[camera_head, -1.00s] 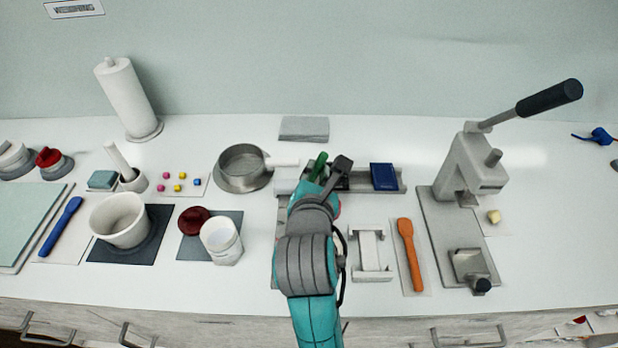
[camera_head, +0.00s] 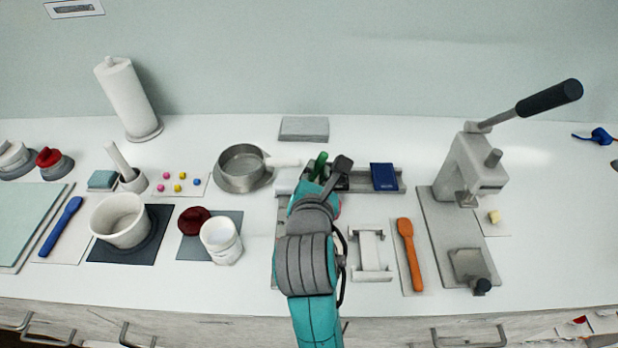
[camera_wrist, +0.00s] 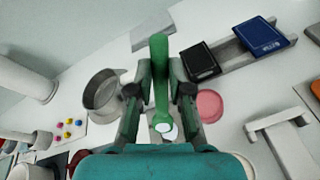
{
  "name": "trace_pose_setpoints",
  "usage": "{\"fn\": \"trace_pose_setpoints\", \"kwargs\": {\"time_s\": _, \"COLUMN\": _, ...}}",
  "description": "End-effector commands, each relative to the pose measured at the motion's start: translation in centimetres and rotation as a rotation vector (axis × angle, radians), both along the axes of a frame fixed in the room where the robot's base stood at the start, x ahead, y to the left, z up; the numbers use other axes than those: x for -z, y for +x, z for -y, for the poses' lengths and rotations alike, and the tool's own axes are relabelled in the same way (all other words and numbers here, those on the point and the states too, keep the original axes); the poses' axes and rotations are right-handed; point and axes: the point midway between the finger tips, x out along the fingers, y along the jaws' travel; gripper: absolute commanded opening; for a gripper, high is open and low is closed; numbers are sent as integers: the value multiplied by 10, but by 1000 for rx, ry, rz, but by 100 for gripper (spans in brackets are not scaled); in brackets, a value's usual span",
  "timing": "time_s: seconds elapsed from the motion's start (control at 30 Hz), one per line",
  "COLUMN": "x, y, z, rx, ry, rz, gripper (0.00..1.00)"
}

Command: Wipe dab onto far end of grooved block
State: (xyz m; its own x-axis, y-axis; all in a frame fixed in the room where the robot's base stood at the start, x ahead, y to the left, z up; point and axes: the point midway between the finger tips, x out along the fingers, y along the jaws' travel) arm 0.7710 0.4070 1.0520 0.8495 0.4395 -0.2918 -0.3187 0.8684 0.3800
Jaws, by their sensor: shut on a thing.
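My gripper (camera_wrist: 160,90) is shut on a green tool (camera_wrist: 159,62), which passes upright between the fingers in the wrist view. A white oval patch (camera_wrist: 166,130) shows at the tool's near end; I cannot tell whether it is the dab. In the head view the green tool (camera_head: 318,164) shows just beyond my wrist, and my arm hides the fingers. I cannot make out the grooved block with certainty. A pale grey piece (camera_head: 281,215) lies left of my arm, mostly hidden by it.
A metal pan (camera_head: 243,168) stands left of my gripper. Behind and right are a rail with a dark blue box (camera_head: 384,176). A pink disc (camera_wrist: 208,105) lies beside the fingers.

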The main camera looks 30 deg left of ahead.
Motion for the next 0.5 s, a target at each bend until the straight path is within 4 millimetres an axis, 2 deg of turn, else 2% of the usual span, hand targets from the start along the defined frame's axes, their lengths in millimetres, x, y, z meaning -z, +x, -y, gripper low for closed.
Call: {"fn": "trace_pose_setpoints", "kwargs": {"time_s": 0.5, "x": -32, "y": 0, "z": 0, "rx": 0, "ry": 1, "rz": 3, "gripper": 0}}
